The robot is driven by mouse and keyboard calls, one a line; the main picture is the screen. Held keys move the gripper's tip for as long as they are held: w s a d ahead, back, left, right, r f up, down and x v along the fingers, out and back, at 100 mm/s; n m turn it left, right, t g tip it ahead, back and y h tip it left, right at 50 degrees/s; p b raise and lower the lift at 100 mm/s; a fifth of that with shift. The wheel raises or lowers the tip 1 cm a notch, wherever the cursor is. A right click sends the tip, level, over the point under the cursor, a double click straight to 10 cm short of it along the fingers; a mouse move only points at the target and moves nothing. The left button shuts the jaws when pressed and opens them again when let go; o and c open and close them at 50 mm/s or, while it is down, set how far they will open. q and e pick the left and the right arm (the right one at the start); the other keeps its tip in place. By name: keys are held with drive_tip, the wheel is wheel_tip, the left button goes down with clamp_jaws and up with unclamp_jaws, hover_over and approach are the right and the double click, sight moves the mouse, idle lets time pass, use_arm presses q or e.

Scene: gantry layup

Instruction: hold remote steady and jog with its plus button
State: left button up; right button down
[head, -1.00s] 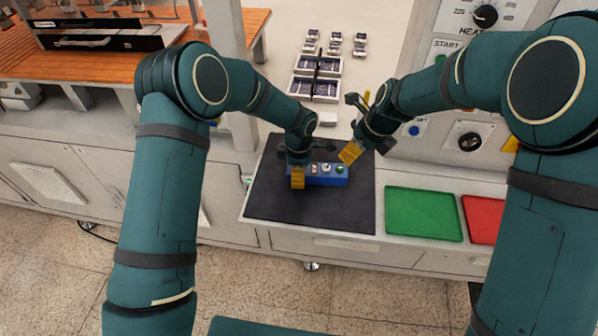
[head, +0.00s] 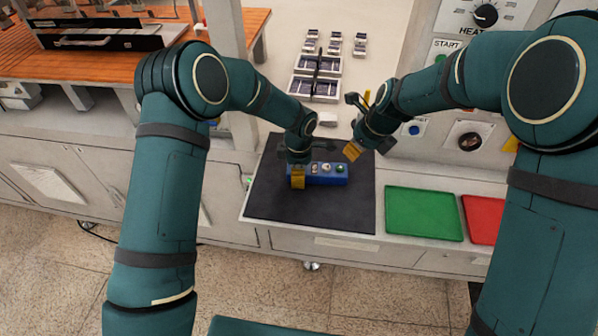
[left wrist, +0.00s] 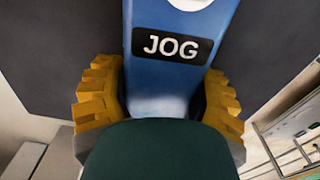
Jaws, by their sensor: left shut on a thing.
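The blue remote (head: 327,181) lies on the black mat (head: 270,205) in the head view, with several round buttons on its top; I cannot read which is plus. The left wrist view shows its blue face with a JOG label (left wrist: 172,45). My left gripper (head: 298,178) is shut on the remote's left end. In the left wrist view its yellow fingers (left wrist: 160,100) sit on both sides of the remote. My right gripper (head: 353,151) is above and right of the remote, apart from it, with its yellow fingertips pointing down-left; its jaw opening is too small to judge.
A green tray (head: 423,187) and a red tray (head: 484,220) lie to the right of the mat. A control panel with knobs (head: 470,140) stands behind them. Several small framed parts (head: 315,88) lie on the white surface behind the mat. The front of the mat is clear.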

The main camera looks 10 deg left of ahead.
idle(1.1)
drive_tip(key=w+d+m+y, duration=0.1)
drive_tip(key=m, duration=0.8)
drive_tip(key=d+m+g+y, duration=0.1)
drive_tip(key=m+y, duration=0.1)
drive_tip(key=m, duration=0.8)
drive_tip(key=w+d+m+g+y, duration=0.1)
drive_tip(key=m, duration=0.9)
drive_tip(key=shift+w+d+r+y, duration=0.1)
drive_tip(key=shift+w+r+y, duration=0.2)
drive_tip(key=shift+w, duration=0.05)
